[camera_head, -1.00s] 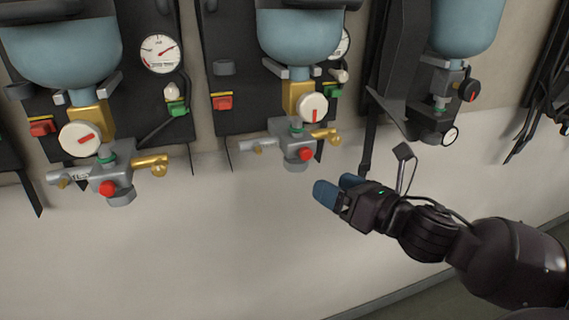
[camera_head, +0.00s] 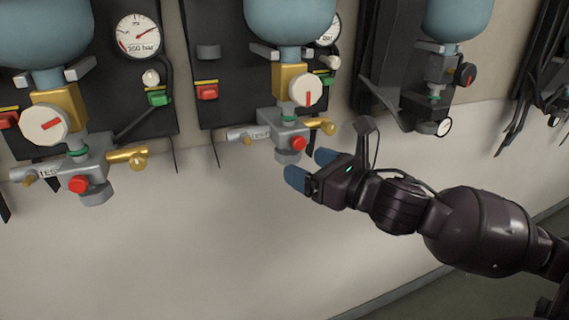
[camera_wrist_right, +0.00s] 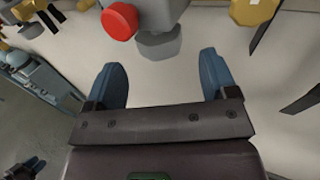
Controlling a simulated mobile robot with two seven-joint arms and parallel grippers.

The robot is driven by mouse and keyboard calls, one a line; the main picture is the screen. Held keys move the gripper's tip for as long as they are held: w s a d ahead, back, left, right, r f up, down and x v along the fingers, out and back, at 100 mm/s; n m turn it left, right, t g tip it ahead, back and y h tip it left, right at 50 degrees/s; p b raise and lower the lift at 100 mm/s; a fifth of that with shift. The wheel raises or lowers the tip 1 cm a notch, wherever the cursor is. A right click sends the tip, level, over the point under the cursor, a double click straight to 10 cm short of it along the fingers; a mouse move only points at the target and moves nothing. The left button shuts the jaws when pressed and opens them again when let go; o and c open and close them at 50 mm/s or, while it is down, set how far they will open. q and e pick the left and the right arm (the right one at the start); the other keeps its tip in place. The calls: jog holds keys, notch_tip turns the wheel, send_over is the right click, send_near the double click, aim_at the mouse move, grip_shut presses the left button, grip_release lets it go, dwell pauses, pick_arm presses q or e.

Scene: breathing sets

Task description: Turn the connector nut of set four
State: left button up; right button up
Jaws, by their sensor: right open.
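The middle breathing set has a grey valve block (camera_head: 283,126) with a red knob (camera_head: 298,143) on its front. A grey connector nut (camera_head: 289,157) sits under the block; I cannot read which set number this is. My right gripper (camera_head: 309,168) is open and empty, just below and in front of this nut. In the right wrist view the nut (camera_wrist_right: 160,44) is ahead of the gap between the two blue fingers (camera_wrist_right: 161,76), apart from both. The red knob (camera_wrist_right: 119,21) is up and left of it.
Another set with a brass block (camera_head: 60,110) hangs to the left, and a side-turned set (camera_head: 440,75) to the right. A brass outlet (camera_head: 319,125) sticks out right of the valve block. The pale wall below (camera_head: 180,250) is clear.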

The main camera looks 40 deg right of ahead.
aim_at(298, 161)
jog(key=b+x, duration=0.2)
jog(key=x, duration=0.2)
jog(key=shift+w, duration=0.1)
jog(key=shift+w+a, duration=0.1)
jog(key=shift+w, duration=0.5)
jog(key=c, duration=0.9)
